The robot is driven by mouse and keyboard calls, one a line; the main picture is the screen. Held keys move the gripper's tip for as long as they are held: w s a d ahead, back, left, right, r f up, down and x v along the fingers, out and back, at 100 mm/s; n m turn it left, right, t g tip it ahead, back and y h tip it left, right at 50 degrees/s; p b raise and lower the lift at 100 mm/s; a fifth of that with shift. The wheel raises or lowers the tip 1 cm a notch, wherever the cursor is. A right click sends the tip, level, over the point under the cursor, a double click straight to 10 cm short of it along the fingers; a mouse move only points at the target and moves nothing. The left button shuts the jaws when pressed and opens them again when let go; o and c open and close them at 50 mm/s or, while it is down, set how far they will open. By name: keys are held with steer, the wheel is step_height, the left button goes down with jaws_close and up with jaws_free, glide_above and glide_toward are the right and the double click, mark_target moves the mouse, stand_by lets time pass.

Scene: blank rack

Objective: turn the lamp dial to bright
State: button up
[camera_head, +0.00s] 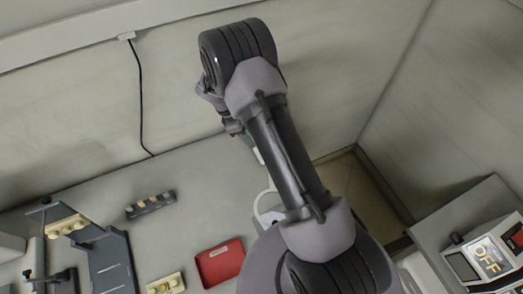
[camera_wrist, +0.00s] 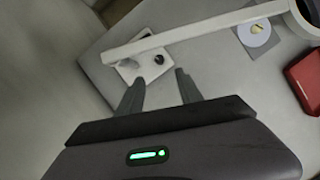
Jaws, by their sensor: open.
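The lamp shows in the wrist view as a long pale arm (camera_wrist: 190,36) crossing above a small light base plate (camera_wrist: 126,74). A dark round knob (camera_wrist: 158,59), which looks like the dial, sits on the plate; its setting is too small to read. My gripper (camera_wrist: 160,77) is open and empty, its two fingers pointing toward the plate with the knob just beyond and between the tips. I cannot tell whether they touch anything. In the head view my arm hides most of the lamp; part of its white ring-shaped head (camera_head: 262,210) shows.
A red tray (camera_head: 220,263) lies on the bench, and it also shows in the wrist view (camera_wrist: 306,78). A dark rack with pale pieces (camera_head: 151,204) and a blue-grey stand (camera_head: 108,262) are to the left. A device marked OFF (camera_head: 489,257) is at right.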

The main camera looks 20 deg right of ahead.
steer(key=b+x, duration=0.1)
steer(key=x, duration=1.1)
steer(key=shift+c, duration=0.4)
